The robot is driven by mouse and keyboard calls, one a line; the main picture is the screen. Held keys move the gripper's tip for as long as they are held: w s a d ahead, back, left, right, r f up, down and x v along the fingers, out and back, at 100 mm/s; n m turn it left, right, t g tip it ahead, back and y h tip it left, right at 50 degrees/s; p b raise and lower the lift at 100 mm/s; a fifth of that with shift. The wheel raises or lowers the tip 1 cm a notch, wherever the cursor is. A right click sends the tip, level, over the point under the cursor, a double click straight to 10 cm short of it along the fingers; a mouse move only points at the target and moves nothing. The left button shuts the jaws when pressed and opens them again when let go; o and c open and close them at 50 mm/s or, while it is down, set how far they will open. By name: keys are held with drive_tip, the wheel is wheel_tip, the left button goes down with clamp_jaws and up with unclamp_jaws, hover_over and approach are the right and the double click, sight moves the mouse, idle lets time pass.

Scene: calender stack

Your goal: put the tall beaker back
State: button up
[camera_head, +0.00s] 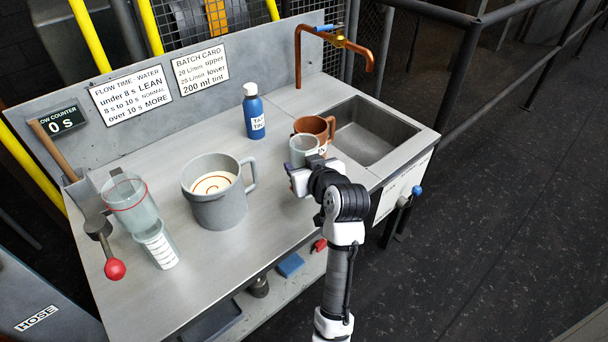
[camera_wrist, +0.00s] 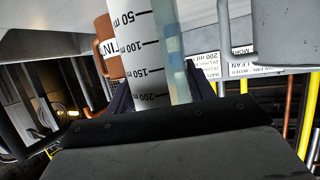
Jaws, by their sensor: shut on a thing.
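My gripper (camera_head: 302,170) is shut on a clear beaker (camera_head: 304,149) at the right part of the bench, in front of a copper mug (camera_head: 326,126). The gripper hides the beaker's lower part; I cannot tell whether its base touches the bench. In the wrist view the held beaker (camera_wrist: 150,50) stands between the fingers, its white scale running from 50 to 200 ml. The copper mug (camera_wrist: 107,42) shows behind it. A second clear beaker with a white scale (camera_head: 158,246) stands at the bench's left front, beside a wider clear vessel with a red line (camera_head: 132,205).
A grey mug (camera_head: 216,208) with pale liquid stands mid-bench. A blue bottle (camera_head: 253,112) stands near the back panel. The sink (camera_head: 372,134) with a copper tap is at right. A red-knobbed lever (camera_head: 114,268) is at left. The front middle of the bench (camera_head: 250,250) is clear.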

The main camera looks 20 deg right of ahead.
drive_tip(key=shift+f, duration=1.7)
drive_tip(key=shift+f, duration=0.2)
drive_tip(key=o, duration=1.1)
drive_tip(key=shift+o, duration=0.2)
drive_tip(key=shift+r, duration=0.1)
drive_tip(key=shift+r, duration=0.25)
drive_tip(key=b+v, duration=0.2)
drive_tip(key=v, duration=1)
